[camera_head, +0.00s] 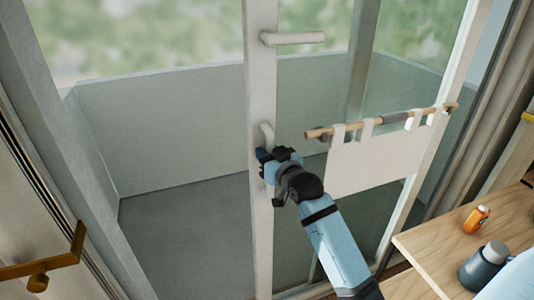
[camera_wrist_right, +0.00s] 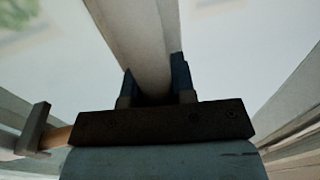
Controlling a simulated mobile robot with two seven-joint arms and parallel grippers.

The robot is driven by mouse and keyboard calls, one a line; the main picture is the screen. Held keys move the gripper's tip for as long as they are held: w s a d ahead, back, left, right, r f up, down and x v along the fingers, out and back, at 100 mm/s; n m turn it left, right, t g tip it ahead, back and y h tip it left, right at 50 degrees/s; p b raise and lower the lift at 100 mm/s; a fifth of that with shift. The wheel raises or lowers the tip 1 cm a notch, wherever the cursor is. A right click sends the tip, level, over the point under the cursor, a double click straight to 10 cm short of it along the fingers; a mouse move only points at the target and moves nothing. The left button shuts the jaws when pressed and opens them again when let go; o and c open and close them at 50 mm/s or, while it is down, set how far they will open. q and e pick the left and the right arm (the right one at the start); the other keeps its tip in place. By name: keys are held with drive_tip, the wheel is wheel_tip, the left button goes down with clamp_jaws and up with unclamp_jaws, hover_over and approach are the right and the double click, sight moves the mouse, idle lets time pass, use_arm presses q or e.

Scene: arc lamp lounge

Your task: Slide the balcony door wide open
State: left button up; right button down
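The balcony door has a white upright frame post (camera_head: 261,80) in the middle of the head view, with green-tinted glass to its right. A white lever (camera_head: 292,38) sticks out to the right high on the post. A pale door handle (camera_head: 267,133) sits lower on the post. My right gripper (camera_head: 264,156) is at this handle. In the right wrist view, its two dark fingers (camera_wrist_right: 154,88) stand on either side of a pale bar, closed against it. The opening left of the post looks clear, so the door stands partly open. My left gripper is not in view.
A rod with a hanging white cloth (camera_head: 372,158) crosses the glass right of my gripper. A brass handle (camera_head: 50,262) shows at lower left.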

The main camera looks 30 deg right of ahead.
sight(297, 137)
drive_tip(key=d, duration=0.2)
drive_tip(key=s+d+p, duration=0.1)
drive_tip(key=d, duration=0.1)
drive_tip(key=d+p, duration=0.1)
drive_tip(key=d, duration=0.2)
drive_tip(key=shift+s+r, duration=0.15)
drive_tip(key=shift+s, duration=0.2)
drive_tip(key=d, duration=0.1)
drive_tip(key=s+d, duration=0.1)
drive_tip(key=d, duration=0.3)
drive_tip(key=shift+s+d+f, duration=0.15)
drive_tip(key=shift+s+f, duration=0.05)
drive_tip(key=shift+f, duration=0.1)
drive_tip(key=shift+w+a+r, duration=0.1)
drive_tip(key=shift+w+a, duration=0.05)
drive_tip(key=shift+a, duration=0.35)
drive_tip(key=c, duration=0.9)
unclamp_jaws()
drive_tip(key=shift+d, duration=0.1)
drive_tip(key=shift+c, duration=0.2)
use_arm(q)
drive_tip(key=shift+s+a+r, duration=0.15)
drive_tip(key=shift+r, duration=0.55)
use_arm(e)
drive_tip(key=shift+d, duration=0.1)
